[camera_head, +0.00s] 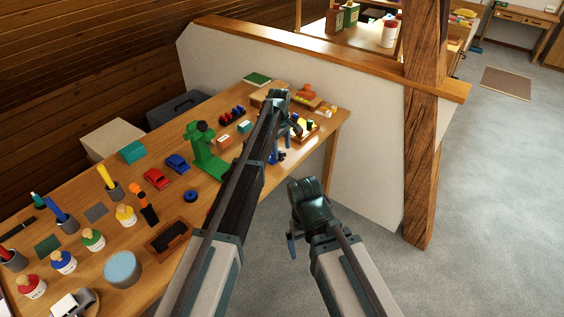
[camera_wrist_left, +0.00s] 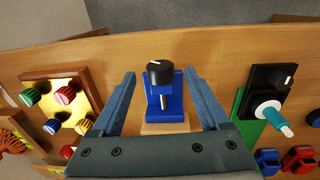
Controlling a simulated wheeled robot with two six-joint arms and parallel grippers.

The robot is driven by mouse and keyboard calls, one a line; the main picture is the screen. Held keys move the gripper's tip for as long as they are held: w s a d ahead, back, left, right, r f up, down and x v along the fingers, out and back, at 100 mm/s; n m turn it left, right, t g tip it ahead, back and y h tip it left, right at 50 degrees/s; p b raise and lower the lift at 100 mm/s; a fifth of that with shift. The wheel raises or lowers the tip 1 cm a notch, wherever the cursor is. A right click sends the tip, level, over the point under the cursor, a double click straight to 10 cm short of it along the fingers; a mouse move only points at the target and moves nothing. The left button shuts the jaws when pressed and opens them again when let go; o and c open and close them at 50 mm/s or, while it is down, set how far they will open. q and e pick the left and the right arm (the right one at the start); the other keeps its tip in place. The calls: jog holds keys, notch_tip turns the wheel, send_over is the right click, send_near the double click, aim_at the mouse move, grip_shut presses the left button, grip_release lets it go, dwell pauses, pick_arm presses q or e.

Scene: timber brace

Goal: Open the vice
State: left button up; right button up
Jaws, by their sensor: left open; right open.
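The blue vice (camera_wrist_left: 166,105) stands on a small wooden base in the left wrist view, with a black round knob (camera_wrist_left: 159,73) on top that bears a white mark. A silver screw shows below the knob. My left gripper (camera_wrist_left: 160,80) is open, one finger on each side of the vice, with a visible gap to each. In the head view the vice is largely hidden behind my left arm and gripper (camera_head: 284,130). My right gripper (camera_head: 293,240) is open and empty, off the table's front edge above the floor.
In the wrist view, a board with coloured knobs (camera_wrist_left: 85,88) lies left of the vice, and a black device with a white dial (camera_wrist_left: 268,85) lies right. A green stand (camera_head: 205,155) is left of my arm. A timber post (camera_head: 422,130) rises on the right.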

aim_at(282, 154)
pick_arm(q)
notch_tip(282, 154, down, 3)
jog(key=shift+w+d+f+b, duration=0.1)
jog(key=shift+f+b, duration=0.05)
jog(key=shift+b, duration=1)
grip_shut()
